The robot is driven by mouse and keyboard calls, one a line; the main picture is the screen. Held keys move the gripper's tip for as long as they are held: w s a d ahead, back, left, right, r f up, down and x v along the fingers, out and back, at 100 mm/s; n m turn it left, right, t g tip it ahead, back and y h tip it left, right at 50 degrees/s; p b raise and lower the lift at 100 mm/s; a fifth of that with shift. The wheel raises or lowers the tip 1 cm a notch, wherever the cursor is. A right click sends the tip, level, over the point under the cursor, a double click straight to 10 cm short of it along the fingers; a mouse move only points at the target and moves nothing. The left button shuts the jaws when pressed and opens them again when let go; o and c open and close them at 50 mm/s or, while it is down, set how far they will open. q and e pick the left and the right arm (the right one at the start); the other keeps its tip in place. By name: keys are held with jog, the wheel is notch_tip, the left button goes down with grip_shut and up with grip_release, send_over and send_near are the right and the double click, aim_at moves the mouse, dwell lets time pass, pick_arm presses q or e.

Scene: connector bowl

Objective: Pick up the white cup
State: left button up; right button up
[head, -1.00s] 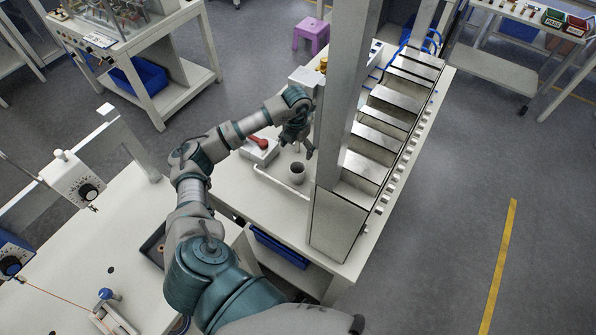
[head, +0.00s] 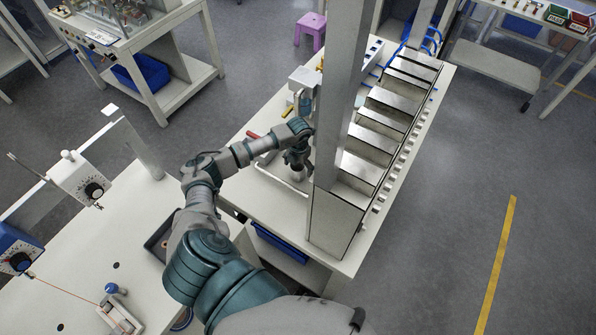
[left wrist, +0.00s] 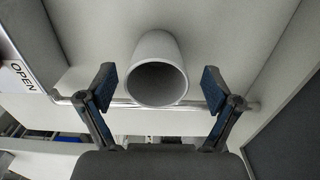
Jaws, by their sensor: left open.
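The white cup (left wrist: 157,50) looks light grey in the left wrist view, with its open mouth facing the camera. It stands between and just beyond the two finger pads of my left gripper (left wrist: 158,90), which is open, with a gap on each side of the cup. In the head view, my left gripper (head: 297,160) is over the cup (head: 298,175) and hides much of it. The cup stands on the white workbench, close to the metal post. My right gripper is not in view.
A tall metal post (head: 340,100) and a row of metal bins (head: 385,120) stand right of the cup. A metal rail (left wrist: 140,103) crosses near the cup in the wrist view. A red-handled device (head: 253,136) is to its left. Another white table (head: 80,260) is at lower left.

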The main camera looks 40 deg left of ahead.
pick_arm(q)
jog(key=c, duration=1)
jog(key=shift+a, duration=0.1)
jog(key=shift+c, duration=0.7)
jog(key=shift+s+a, duration=0.1)
jog(key=shift+a, duration=0.05)
